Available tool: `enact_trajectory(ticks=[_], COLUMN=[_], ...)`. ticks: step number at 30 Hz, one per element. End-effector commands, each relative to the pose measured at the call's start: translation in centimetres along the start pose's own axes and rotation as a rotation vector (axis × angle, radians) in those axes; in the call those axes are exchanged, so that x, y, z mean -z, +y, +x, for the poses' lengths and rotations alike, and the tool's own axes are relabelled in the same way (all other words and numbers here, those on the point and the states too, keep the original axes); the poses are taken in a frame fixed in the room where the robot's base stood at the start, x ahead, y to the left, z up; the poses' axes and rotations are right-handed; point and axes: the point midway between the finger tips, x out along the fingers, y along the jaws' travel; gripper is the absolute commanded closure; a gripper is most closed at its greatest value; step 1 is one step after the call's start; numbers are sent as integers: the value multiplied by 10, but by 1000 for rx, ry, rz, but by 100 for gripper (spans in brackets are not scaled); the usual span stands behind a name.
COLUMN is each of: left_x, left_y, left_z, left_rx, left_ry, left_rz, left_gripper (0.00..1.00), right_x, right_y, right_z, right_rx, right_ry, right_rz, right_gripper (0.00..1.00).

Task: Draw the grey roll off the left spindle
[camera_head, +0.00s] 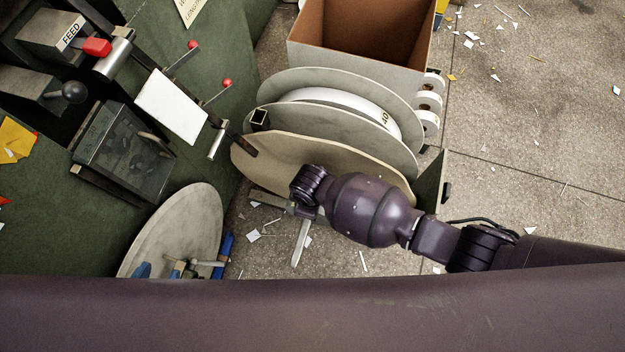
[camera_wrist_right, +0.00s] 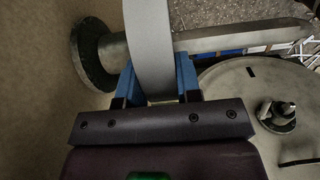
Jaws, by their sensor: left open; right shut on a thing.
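In the right wrist view my right gripper (camera_wrist_right: 156,76) has its blue fingers shut on a grey band, which looks like the rim of the grey roll (camera_wrist_right: 150,28). I cannot tell how far the roll sits along the spindle. In the head view the right fingertips are hidden below my wrist.
A large tan disc (camera_head: 275,150) stands just behind my right wrist. Behind it, grey flanges (camera_head: 345,135) hold a white roll (camera_head: 395,125). An open cardboard box (camera_head: 360,30) is at the back. The green feeder (camera_head: 60,210) fills the left. Paper scraps litter the floor at right.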

Motion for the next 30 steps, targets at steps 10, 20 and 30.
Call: enact_trajectory(ticks=[10,20,30], left_x=[5,10,19], left_y=[-2,-3,-6], left_z=[-1,-2,-4], left_rx=[4,2,9], left_ry=[11,22,41], left_rz=[0,8,7], left_gripper=[57,57,57], right_x=[0,0,0], right_y=[0,-6,-25], right_z=[-2,-3,-3], right_rx=[-1,0,-1], right_ry=[0,1,2], right_rz=[0,0,0], right_gripper=[93,93,93])
